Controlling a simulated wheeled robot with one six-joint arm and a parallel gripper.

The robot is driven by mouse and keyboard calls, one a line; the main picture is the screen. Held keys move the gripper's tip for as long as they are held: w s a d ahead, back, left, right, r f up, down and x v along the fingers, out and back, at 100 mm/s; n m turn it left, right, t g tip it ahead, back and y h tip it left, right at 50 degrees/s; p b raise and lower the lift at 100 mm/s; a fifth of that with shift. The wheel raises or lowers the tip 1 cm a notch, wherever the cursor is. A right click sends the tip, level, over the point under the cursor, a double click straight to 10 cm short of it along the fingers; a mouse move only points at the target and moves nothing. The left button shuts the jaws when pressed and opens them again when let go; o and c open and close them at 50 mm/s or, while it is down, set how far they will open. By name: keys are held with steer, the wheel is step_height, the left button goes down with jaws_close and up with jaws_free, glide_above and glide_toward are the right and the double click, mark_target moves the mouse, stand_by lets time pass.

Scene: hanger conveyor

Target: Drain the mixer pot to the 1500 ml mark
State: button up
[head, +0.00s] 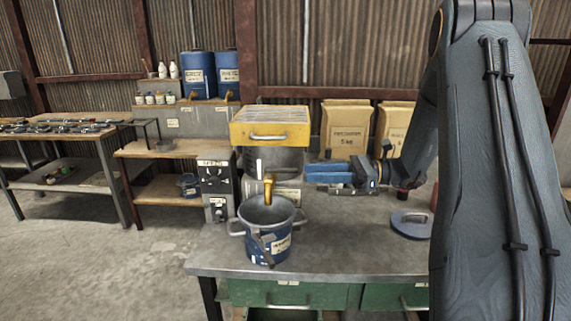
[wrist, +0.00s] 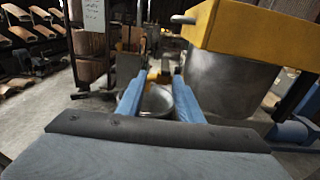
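The mixer pot (head: 283,163) is a grey metal vessel under a yellow cover (head: 270,133); in the wrist view its wall (wrist: 235,85) is on the right. A brass tap (head: 268,188) points down at its front, with a pale upright piece (head: 259,168) beside it. A blue bucket (head: 261,246) stands under the tap, its handle hanging down in front. My gripper (head: 308,174) is right of the tap, pointing left. In the wrist view my gripper (wrist: 161,72) is open, with the yellow tap (wrist: 154,77) seen between the fingers. No level mark is readable.
A control box (head: 216,190) is left of the bucket. Two paper sacks (head: 346,128) stand behind my gripper. A round blue-grey lid (head: 411,223) lies on the grey bench (head: 340,250) at right. Bare bench lies between bucket and lid.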

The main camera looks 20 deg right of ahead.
mark_target(290, 169)
steer(key=p+x, duration=0.1)
steer(key=x, duration=0.1)
steer(key=p+x, duration=0.1)
steer(key=x, duration=0.2)
steer(key=w+x, duration=0.1)
steer(key=x, duration=0.1)
steer(key=shift+r+p, duration=0.4)
jaws_close()
